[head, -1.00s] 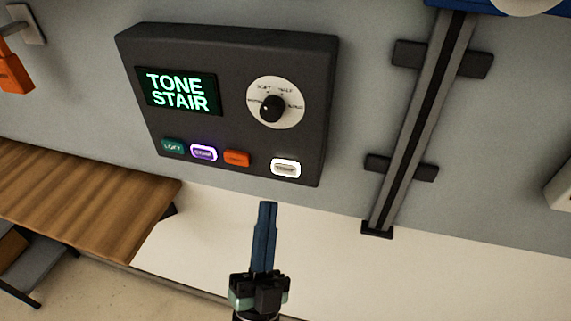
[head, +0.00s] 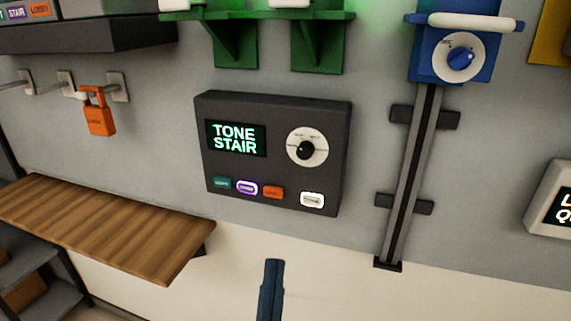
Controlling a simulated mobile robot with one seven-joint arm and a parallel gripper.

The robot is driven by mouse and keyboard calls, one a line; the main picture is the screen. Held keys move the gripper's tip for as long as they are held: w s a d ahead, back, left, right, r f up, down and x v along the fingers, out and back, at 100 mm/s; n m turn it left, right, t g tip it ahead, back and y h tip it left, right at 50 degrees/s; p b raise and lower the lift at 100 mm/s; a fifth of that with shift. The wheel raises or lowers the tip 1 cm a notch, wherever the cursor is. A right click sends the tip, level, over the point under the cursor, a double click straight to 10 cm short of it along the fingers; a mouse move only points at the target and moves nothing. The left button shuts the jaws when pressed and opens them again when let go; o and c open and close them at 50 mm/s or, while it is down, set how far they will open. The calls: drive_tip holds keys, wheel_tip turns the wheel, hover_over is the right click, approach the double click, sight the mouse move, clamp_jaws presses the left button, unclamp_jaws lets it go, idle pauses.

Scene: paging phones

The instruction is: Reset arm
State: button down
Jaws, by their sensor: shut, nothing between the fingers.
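My gripper (head: 271,264) shows at the bottom centre of the head view. Its blue fingers are shut together with nothing between them and point up. The rest of it is cut off by the lower edge of the picture. It is in front of the pale lower wall, below the dark paging panel (head: 330,195) and apart from it in the picture. The panel's screen (head: 235,138) reads "TONE STAIR". A round dial (head: 306,148) with a black knob is at its right. A row of buttons runs below: green, purple-lit, orange (head: 273,192) and white-lit (head: 312,200).
A wooden shelf (head: 110,225) juts out at the left. An orange padlock (head: 98,115) hangs on a wall hook above it. A vertical rail (head: 412,185) with a blue dial unit (head: 424,66) is at the right. Green brackets (head: 318,50) are above the panel. A white display box (head: 550,195) is at the right edge.

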drive_tip(key=w+r+n+y, duration=0.2)
drive_tip(key=r+n, duration=0.1)
drive_tip(key=r, duration=0.5)
drive_tip(key=w+r+n+y, duration=0.2)
drive_tip(key=w+r+y, duration=0.1)
drive_tip(key=r, duration=0.4)
drive_tip(key=s+d+r+n, duration=0.1)
drive_tip(key=s+r, duration=0.4)
drive_tip(key=r, duration=0.5)
drive_tip(key=s+d+r+n, duration=0.1)
drive_tip(key=s+r, duration=0.4)
drive_tip(key=r, duration=0.5)
drive_tip(key=shift+s+r+n+h, duration=0.15)
drive_tip(key=shift+r+n+h, duration=0.2)
drive_tip(key=shift+n, duration=0.45)
